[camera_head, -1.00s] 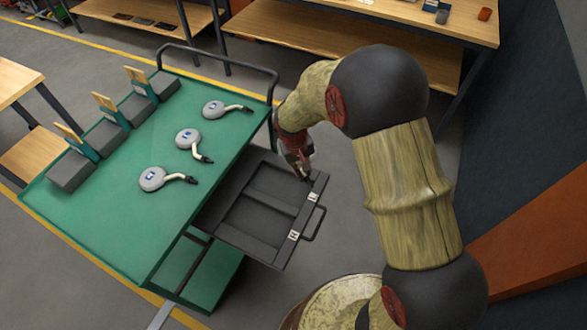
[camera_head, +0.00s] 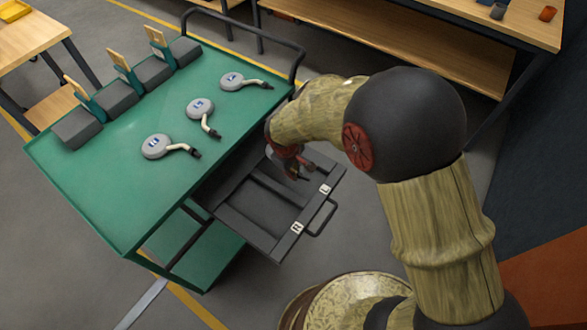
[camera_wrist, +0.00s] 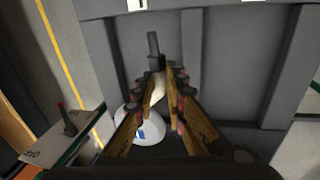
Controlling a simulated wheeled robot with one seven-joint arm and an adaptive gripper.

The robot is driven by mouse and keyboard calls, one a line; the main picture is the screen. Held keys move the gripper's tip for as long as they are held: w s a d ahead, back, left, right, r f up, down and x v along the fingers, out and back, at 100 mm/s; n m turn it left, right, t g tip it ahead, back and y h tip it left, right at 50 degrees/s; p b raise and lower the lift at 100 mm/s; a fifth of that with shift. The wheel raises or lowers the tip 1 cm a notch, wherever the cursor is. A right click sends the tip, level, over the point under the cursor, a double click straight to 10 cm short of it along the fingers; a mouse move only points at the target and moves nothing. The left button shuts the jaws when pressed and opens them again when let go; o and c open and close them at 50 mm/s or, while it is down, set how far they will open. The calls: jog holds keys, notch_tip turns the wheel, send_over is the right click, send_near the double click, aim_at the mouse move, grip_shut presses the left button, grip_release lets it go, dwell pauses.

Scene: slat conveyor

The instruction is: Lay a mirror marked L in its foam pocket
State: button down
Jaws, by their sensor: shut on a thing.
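My gripper (camera_wrist: 164,82) is shut on the pale stem of a mirror (camera_wrist: 122,118). The mirror's round whitish head with a blue mark shows at lower left in the wrist view, partly behind a finger; the letter is not legible. Its dark plug end points toward the drawer front. In the head view my gripper (camera_head: 300,177) is over the far side of the open drawer, nearest the L tag (camera_head: 325,189); the held mirror is hard to make out there. The L-side foam pocket (camera_wrist: 130,50) lies beneath the mirror; I cannot tell whether they touch.
The R tag (camera_head: 297,227) marks the nearer pocket (camera_head: 248,225), which looks empty. Three more mirrors (camera_head: 156,147) lie on the green cart top (camera_head: 110,190). Grey blocks with wooden cards (camera_head: 77,128) line its far edge. The cart's rail (camera_head: 262,40) stands at the back.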

jog(key=shift+s+a+b+x, duration=0.2)
jog(key=shift+b+x, duration=0.65)
jog(key=shift+x, duration=0.4)
jog(key=shift+s+a+b+x, duration=0.1)
jog(key=shift+s+b+x, duration=0.15)
jog(key=shift+b+x, duration=0.8)
jog(key=shift+s+a+b+x, duration=0.15)
jog(key=shift+b+x, duration=0.5)
jog(key=shift+x, duration=0.8)
jog(key=shift+f, duration=0.2)
jog(key=c, duration=1.7)
grip_release()
jog(key=shift+s, duration=0.1)
jog(key=shift+c, duration=0.2)
jog(key=v, duration=1.2)
